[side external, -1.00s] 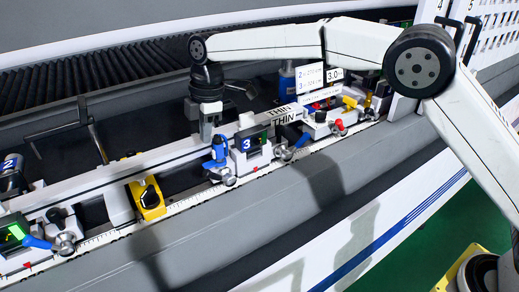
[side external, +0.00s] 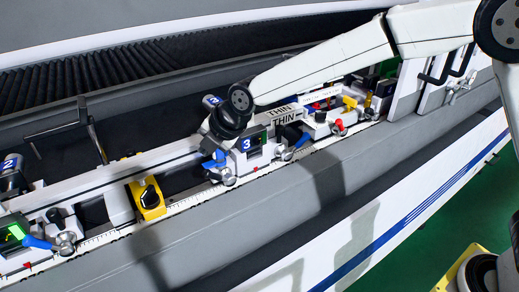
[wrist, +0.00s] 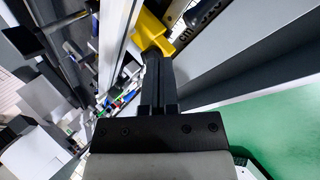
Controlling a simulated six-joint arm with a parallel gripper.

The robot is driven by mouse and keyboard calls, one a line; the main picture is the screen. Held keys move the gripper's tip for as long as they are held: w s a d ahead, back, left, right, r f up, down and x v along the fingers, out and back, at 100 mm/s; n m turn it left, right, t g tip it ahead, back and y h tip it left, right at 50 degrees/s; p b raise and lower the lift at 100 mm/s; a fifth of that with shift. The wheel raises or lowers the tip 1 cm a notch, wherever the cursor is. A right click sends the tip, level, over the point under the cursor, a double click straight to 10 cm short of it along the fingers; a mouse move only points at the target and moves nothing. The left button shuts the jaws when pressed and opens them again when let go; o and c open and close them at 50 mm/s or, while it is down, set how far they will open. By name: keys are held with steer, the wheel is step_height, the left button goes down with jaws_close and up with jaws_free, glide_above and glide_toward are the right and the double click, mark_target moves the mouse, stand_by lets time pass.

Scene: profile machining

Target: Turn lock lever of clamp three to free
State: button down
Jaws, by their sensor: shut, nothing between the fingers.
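Clamp three (side external: 252,152), a white block with a blue "3" label and a small dark screen, sits on the rail right of my gripper. In the wrist view my shut fingers (wrist: 153,56) reach toward a yellow part (wrist: 152,32); the lever cannot be made out there.
A yellow block with a black knob (side external: 149,198) stands on the rail to the left. A clamp with a lit green screen and blue lever (side external: 30,240) is at far left. More clamps with red and yellow parts (side external: 338,125) crowd the right. A bent rod (side external: 85,125) stands behind.

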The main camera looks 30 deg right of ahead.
mark_target(206, 203)
steer(key=shift+s+d+r+n+t+y, duration=0.55)
steer(key=shift+s+d+n+t+y, duration=0.6)
steer(key=shift+s+n+t, duration=1.8)
step_height(206, 203, down, 11)
steer(key=s+g, duration=0.1)
steer(key=shift+s, duration=0.3)
steer(key=shift+a, duration=0.15)
steer(key=shift+x, duration=5.05)
steer(key=shift+s+d+r, duration=0.1)
steer(key=shift+d+r, duration=1.3)
steer(key=shift+r, duration=0.1)
